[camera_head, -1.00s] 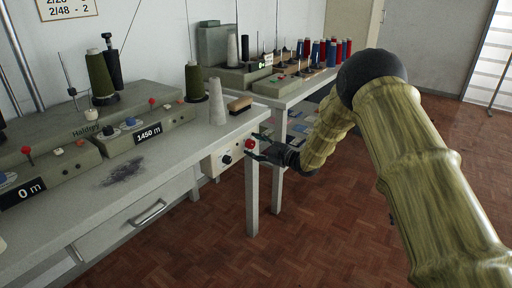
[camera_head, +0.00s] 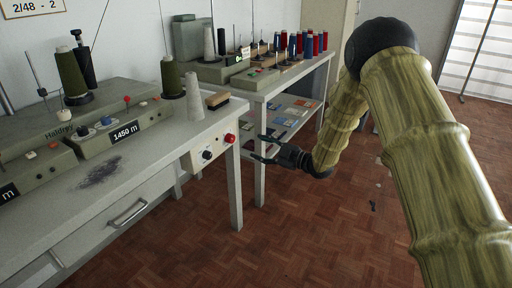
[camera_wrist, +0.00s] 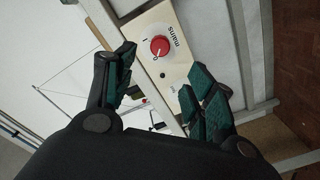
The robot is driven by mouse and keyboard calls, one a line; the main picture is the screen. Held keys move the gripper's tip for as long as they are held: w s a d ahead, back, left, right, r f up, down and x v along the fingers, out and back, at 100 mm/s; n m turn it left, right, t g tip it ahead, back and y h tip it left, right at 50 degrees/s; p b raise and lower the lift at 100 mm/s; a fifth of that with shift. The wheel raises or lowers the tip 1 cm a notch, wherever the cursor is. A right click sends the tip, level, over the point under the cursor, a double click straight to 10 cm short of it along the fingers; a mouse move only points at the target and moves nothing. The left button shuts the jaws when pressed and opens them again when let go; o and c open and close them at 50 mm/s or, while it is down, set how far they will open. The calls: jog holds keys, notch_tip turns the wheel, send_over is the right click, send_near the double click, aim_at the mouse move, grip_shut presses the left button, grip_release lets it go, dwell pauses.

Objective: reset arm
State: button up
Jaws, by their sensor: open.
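My gripper (camera_head: 262,149) is open and empty, to the right of the workbench's front corner. Its two fingers with green pads also show in the wrist view (camera_wrist: 160,88). A cream control panel (camera_head: 212,151) hangs under the bench's right end. It carries a red knob (camera_head: 230,138) and a black knob (camera_head: 207,155). In the wrist view the red knob (camera_wrist: 160,46) sits beyond the fingertips, near the label "mains", with "I" and "0" marks by it. In both views the fingers are apart from the knob.
The workbench (camera_head: 150,160) holds a grey machine box, thread cones and a brush (camera_head: 216,97). A second table (camera_head: 290,80) behind carries coloured spools, with flat items on its lower shelf (camera_head: 283,120). The parquet floor (camera_head: 310,235) in front is mostly clear.

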dwell(0.3)
jog(key=s+d+f+m+h, duration=0.2)
jog(key=s+f+m+h, duration=0.15)
jog(key=s+f, duration=0.35)
jog(key=s+d+f+m+h, duration=0.2)
jog(key=s+f+m, duration=0.2)
jog(key=f, duration=0.6)
jog(key=s+d+f+m+h, duration=0.2)
jog(key=s+f+m+h, duration=0.15)
jog(key=s+f, duration=0.35)
jog(key=s+d+f+m+g+h, duration=0.25)
jog(key=s+f, duration=0.45)
jog(key=s, duration=0.5)
jog(key=s+d+f+m+g+h, duration=0.15)
jog(key=s+f+m+g, duration=0.35)
jog(key=s, duration=0.7)
jog(key=s+d+m+g+h, duration=0.1)
jog(key=s+d+m+g, duration=0.15)
jog(key=s, duration=1.65)
notch_tip(320, 180, up, 24)
jog(key=w+p, duration=0.1)
jog(key=p, duration=2.3)
jog(key=shift+d+f+n+p, duration=0.15)
jog(key=shift+f+n+p, duration=0.1)
jog(key=shift+n+p, duration=0.05)
